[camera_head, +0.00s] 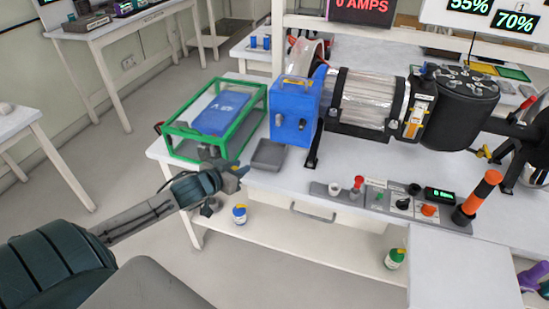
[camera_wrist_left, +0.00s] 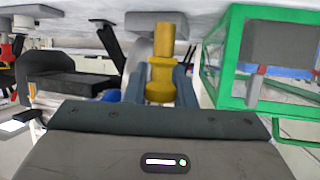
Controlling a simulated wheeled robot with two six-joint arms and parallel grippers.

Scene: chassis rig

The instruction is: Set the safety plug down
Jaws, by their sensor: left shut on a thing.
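My left gripper (camera_head: 238,172) is at the front edge of the bench, between the green-framed box and the small grey tray. In the left wrist view my left gripper (camera_wrist_left: 160,88) is shut on a yellow plug (camera_wrist_left: 162,72), which I take as the safety plug. The fingers sit on both sides of its body, and its narrower end points away from the palm. In the head view the plug is too small and hidden to make out. The small dark grey tray (camera_head: 268,155) looks empty. My right gripper is not in view.
The green-framed clear box (camera_head: 213,121) holds a blue case. A blue block (camera_head: 296,112) and the cylindrical rig (camera_head: 368,100) stand behind the tray. A control panel (camera_head: 400,203) with an orange-black post lies to the right. Bare bench top (camera_head: 285,182) lies in front of the tray.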

